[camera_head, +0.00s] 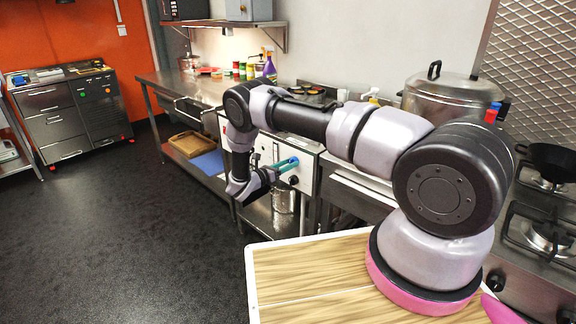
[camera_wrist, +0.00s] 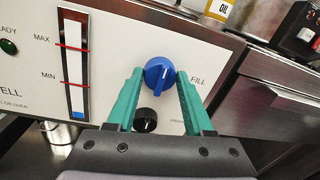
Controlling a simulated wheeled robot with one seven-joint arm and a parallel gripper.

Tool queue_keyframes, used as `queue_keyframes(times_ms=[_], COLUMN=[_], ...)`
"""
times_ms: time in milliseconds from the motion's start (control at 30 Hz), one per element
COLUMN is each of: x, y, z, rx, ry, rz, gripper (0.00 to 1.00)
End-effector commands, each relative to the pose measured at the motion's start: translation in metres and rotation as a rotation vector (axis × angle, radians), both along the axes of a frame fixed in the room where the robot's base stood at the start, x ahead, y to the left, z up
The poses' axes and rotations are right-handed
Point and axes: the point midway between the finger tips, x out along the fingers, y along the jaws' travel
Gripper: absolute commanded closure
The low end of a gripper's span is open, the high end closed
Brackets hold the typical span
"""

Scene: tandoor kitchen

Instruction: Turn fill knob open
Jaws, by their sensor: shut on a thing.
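The fill knob (camera_wrist: 159,75) is a round blue knob with a raised grip, beside the label FILL on a light panel (camera_wrist: 215,60). My gripper (camera_wrist: 157,72) has two green fingers, one on each side of the blue knob, shut on it. In the head view my gripper (camera_head: 287,164) reaches the front of the steel unit, and the knob (camera_head: 294,160) is mostly hidden by the fingers. The level gauge (camera_wrist: 74,65) left of the knob has red MAX and MIN marks, with a short blue column at its bottom.
A black knob (camera_wrist: 146,120) sits just below the blue knob, between my fingers. A green lamp (camera_wrist: 9,47) is at the panel's left. A steel pot (camera_head: 284,199) stands on the shelf under the unit. The dark floor (camera_head: 150,230) is clear.

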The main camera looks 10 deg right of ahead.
Motion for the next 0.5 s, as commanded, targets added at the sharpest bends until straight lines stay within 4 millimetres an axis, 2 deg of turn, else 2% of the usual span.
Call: queue_keyframes(times_ms=[267, 500], x=[-0.0001, -0.0007], y=[0.0004, 0.0009], z=[0.0007, 0.0013], rx=[0.029, 0.117], ry=[-0.042, -0.163], rz=[0.001, 0.001], gripper=[1.00, 1.00])
